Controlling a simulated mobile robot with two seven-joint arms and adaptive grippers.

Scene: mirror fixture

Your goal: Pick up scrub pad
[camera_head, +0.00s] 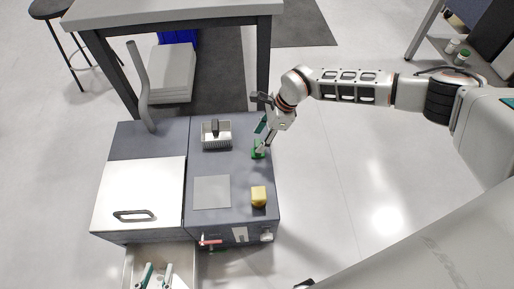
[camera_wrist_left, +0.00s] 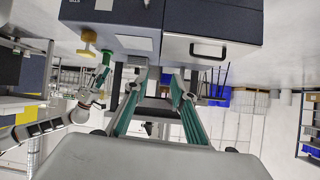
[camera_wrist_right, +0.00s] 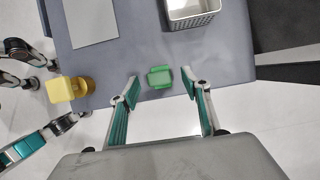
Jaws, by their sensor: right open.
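The scrub pad, a small green block (camera_head: 258,152), lies near the right edge of the grey worktop. In the right wrist view the green pad (camera_wrist_right: 160,77) sits just beyond and between my fingertips, with space on both sides. My right gripper (camera_head: 263,139) is open and close to the pad, partly covering it in the head view; its fingers (camera_wrist_right: 160,82) hold nothing. My left gripper (camera_head: 157,272) is open and empty at the bottom left, in front of the cabinet. The green pad also shows in the left wrist view (camera_wrist_left: 103,76), near my right gripper.
A yellow block on a round base (camera_head: 258,196) stands near the pad. A wire basket (camera_head: 217,141) and a flat grey square (camera_head: 212,192) are on the worktop. A white lid with a handle (camera_head: 138,195) covers the left part. A table (camera_head: 170,12) stands behind.

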